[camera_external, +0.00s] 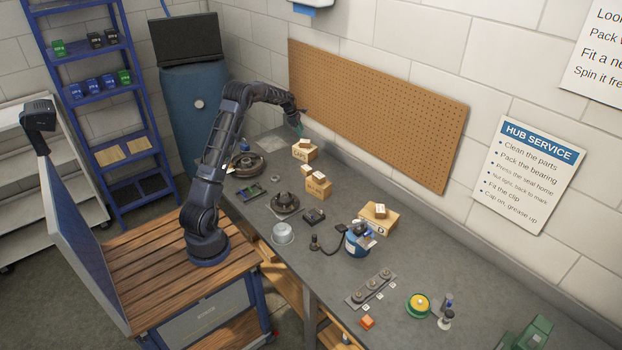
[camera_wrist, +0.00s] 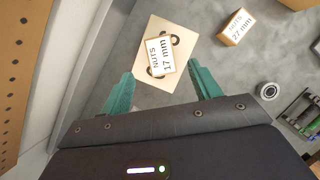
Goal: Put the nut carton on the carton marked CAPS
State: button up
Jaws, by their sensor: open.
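My gripper (camera_external: 301,124) is above the carton marked CAPS (camera_external: 299,154) at the back of the bench. In the wrist view my gripper (camera_wrist: 164,84) is open, with green fingers apart and nothing between them. A small nut carton (camera_wrist: 161,57), labelled NUTS 17 mm, lies on top of the larger carton (camera_wrist: 172,30), just ahead of the fingertips. It covers part of the larger carton's printing. A second small nut carton (camera_wrist: 237,27), labelled NUTS 27 mm, sits to the right in the wrist view, apparently on the bench.
Another carton (camera_external: 318,190) with a small box on top stands nearby. A further carton (camera_external: 377,220), a blue canister (camera_external: 357,241) and metal hub parts (camera_external: 285,202) are on the bench. The pegboard wall (camera_external: 375,105) rises close behind my gripper.

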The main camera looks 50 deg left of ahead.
jog(key=s+d+r+m, duration=0.3)
jog(key=s+d+r, duration=0.2)
jog(key=r, duration=0.2)
jog(key=s+d+r+m, duration=0.3)
jog(key=s+d+r, duration=0.15)
jog(key=r, duration=0.35)
jog(key=s+d+r+m+y, duration=0.1)
jog(key=s+d+r+m, duration=0.65)
jog(key=s+d, duration=0.55)
jog(key=s+d+f+m, duration=0.1)
jog(key=s+d+m, duration=0.2)
jog(key=s, duration=0.7)
jog(key=s+d+f+m+t+y, duration=0.1)
jog(key=s+d+m, duration=0.3)
jog(key=s, duration=0.7)
jog(key=s+d+f+m+y, duration=0.1)
jog(key=s+d+m, duration=0.2)
jog(key=s+m, duration=0.3)
jog(key=s, duration=0.5)
jog(key=shift+s+d+f, duration=0.2)
jog(key=shift+d+f, duration=0.05)
jog(key=shift+f, duration=0.1)
jog(key=shift+m, duration=0.25)
